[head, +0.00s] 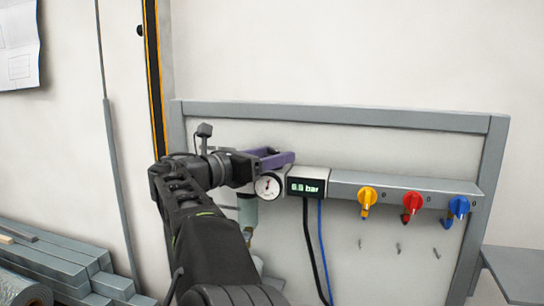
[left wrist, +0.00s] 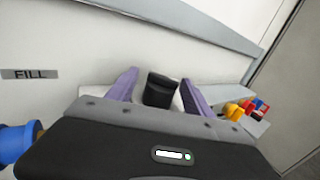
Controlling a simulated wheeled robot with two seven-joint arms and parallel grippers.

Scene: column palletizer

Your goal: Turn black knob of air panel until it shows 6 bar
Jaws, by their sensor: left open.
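The black knob (left wrist: 160,89) stands between the two purple fingers of my left gripper (left wrist: 159,78) in the left wrist view, with a gap visible on each side. My left gripper (head: 274,158) is open at the top left of the air panel (head: 390,112) in the head view, where its fingers and arm hide the knob. The digital display (head: 306,187) is lit and reads 6-point-something bar; the last digit is blurred. A round white dial gauge (head: 268,186) sits just left of it. My right gripper is not in view.
Yellow (head: 367,196), red (head: 412,203) and blue (head: 458,206) valve handles line the rail on the right. A black cable and a blue hose (head: 322,250) hang below the display. Grey bars (head: 55,255) are stacked at lower left. A grey surface (head: 515,270) stands at lower right.

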